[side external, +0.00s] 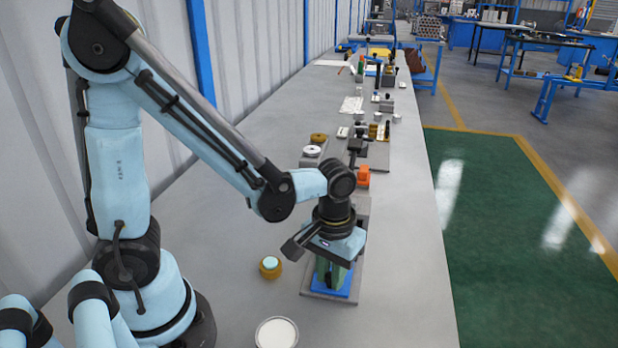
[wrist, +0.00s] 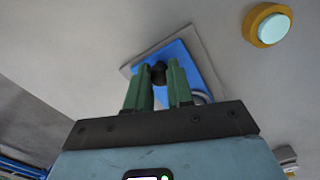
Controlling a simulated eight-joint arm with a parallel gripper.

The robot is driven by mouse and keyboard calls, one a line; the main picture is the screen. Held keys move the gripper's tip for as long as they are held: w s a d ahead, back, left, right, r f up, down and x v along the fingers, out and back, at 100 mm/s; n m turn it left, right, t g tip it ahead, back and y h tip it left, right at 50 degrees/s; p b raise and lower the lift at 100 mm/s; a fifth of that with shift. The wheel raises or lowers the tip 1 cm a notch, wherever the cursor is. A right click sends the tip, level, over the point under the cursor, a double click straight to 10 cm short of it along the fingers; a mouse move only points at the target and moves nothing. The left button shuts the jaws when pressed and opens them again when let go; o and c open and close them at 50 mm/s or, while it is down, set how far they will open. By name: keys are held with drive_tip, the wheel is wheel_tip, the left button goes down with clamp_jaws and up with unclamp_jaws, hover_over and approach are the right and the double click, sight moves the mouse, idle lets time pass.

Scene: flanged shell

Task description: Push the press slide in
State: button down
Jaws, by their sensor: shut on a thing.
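My gripper (side external: 332,272) points down over a blue plate (side external: 346,290) on a grey base (side external: 312,291) at the bench's near right. In the wrist view, the green fingers of my gripper (wrist: 160,72) stand either side of a small dark brown knob (wrist: 158,74), shut on it. The blue plate (wrist: 178,50) lies behind the fingertips in that view, on the grey base (wrist: 150,43). A light rounded part (wrist: 203,97) shows partly at the right finger. The gripper and its body hide most of the press, so I cannot tell how far in the slide sits.
A brass-coloured round button with a pale top (side external: 270,267) stands left of the base. A white round dish (side external: 277,332) lies at the near edge. The bench left of the gripper is mostly clear.

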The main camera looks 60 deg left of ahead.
drive_tip(key=w+a, duration=0.7)
drive_tip(key=shift+w+a, duration=0.2)
drive_tip(key=shift+w, duration=0.05)
drive_tip(key=c, duration=1.1)
unclamp_jaws()
drive_tip(key=shift+o, duration=0.5)
drive_tip(key=shift+s, duration=0.1)
drive_tip(key=shift+r, duration=0.2)
wheel_tip(320, 180, up, 12)
